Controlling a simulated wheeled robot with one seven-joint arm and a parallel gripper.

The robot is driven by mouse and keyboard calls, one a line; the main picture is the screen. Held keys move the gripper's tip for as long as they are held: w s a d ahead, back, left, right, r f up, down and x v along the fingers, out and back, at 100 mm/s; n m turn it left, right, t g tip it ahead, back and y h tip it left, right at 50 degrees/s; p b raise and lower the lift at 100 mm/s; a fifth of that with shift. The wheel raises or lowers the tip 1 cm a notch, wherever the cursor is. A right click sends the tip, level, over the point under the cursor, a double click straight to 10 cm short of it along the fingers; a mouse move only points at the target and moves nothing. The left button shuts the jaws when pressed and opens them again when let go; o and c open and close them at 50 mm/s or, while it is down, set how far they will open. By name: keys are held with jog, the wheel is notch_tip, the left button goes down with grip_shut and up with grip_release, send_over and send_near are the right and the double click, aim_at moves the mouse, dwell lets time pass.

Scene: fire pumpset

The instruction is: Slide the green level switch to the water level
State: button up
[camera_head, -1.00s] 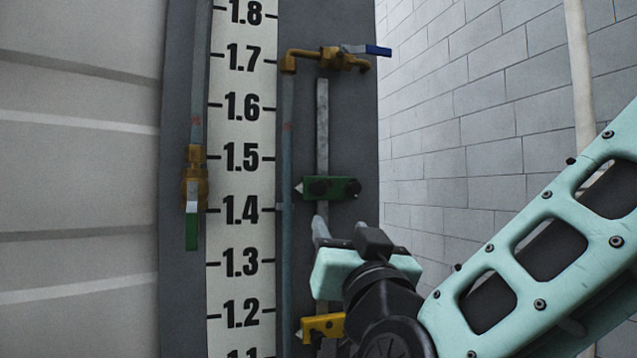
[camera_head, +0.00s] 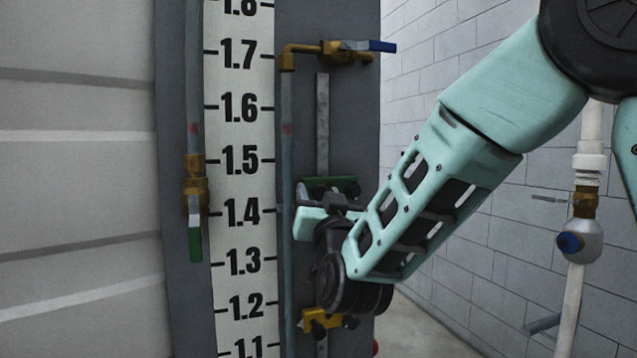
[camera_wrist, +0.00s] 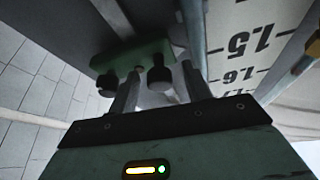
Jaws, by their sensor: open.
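The green level switch (camera_head: 318,185) sits on a grey vertical rail (camera_head: 322,120) near the 1.45 height of the scale, partly hidden by my gripper. In the wrist view, the green switch body (camera_wrist: 128,58) has two black knobs. My gripper (camera_wrist: 160,82) is open, its fingers apart on either side of one knob (camera_wrist: 161,84); I cannot tell whether they touch it. In the head view, my gripper (camera_head: 328,200) is just below and in front of the switch. The level tube (camera_head: 287,150) runs beside the rail, with a small reddish mark near 1.55.
The white scale (camera_head: 240,185) stands left of the tube. A yellow switch (camera_head: 318,320) is lower on the rail. A brass valve with blue handle (camera_head: 345,50) is above. A green-handled valve (camera_head: 195,200) is at left. A white pipe with blue-knobbed valve (camera_head: 580,240) is at right.

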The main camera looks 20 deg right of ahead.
jog(key=shift+w+d+r, duration=0.1)
jog(key=shift+w+r, duration=0.05)
jog(key=shift+w, duration=0.35)
grip_shut()
notch_tip(320, 180, up, 13)
jog(key=p, duration=0.2)
jog(key=shift+p, duration=0.4)
grip_release()
jog(key=shift+s, duration=0.1)
